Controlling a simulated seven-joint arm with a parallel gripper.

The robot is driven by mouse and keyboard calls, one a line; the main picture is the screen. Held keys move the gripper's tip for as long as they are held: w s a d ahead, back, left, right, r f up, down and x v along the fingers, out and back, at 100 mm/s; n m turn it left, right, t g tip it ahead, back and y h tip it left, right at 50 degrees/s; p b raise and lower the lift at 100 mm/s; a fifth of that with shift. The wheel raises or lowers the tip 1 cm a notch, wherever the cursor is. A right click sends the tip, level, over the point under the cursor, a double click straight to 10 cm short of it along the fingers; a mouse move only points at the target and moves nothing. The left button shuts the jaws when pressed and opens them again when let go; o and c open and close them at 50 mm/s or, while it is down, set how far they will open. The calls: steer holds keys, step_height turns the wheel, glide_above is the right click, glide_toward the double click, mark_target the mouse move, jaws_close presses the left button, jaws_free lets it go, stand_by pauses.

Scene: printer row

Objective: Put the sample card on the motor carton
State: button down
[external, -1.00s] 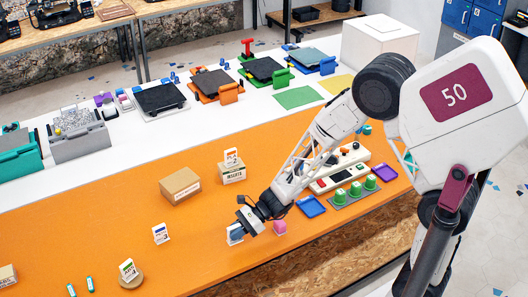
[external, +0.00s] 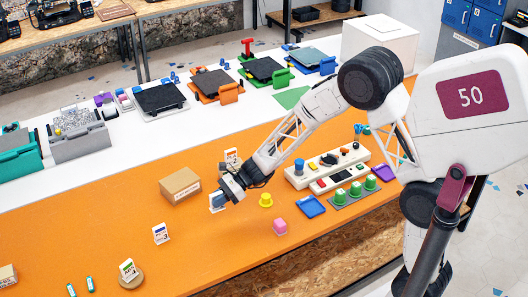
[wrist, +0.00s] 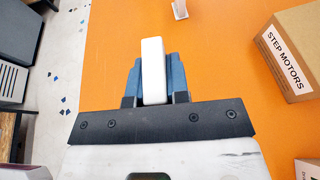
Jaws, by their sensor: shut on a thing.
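My gripper (external: 226,192) is shut on a thin white card with a blue patch, the sample card (external: 217,203), held upright at the orange table's middle. In the wrist view its white edge (wrist: 152,68) stands between the blue-grey fingers of my gripper (wrist: 153,85). The motor carton (external: 180,187) is a closed brown box just left of the card in the external view. In the wrist view the motor carton (wrist: 295,52) lies to the right, labelled STEP MOTORS. The card is beside the carton and not touching it.
A smaller carton (wrist: 308,168) shows at the wrist view's lower right; behind my gripper, another card (external: 232,156) stands upright there. Another standing card (external: 160,233) is on the table.

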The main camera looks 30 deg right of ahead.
steer(key=w+d+r, duration=0.1)
steer(key=w+r, duration=0.2)
steer(key=w, duration=0.6)
steer(key=shift+w+d, duration=0.25)
steer(key=shift+d, duration=0.05)
glide_above(179, 180)
steer(key=shift+w+d+f, duration=0.1)
steer(key=shift+f, duration=0.6)
stand_by(0.3)
steer(key=shift+f, duration=1.8)
steer(key=shift+f, duration=0.15)
steer(key=c, duration=1.1)
jaws_free()
steer(key=shift+r, duration=0.2)
steer(key=v, duration=1.2)
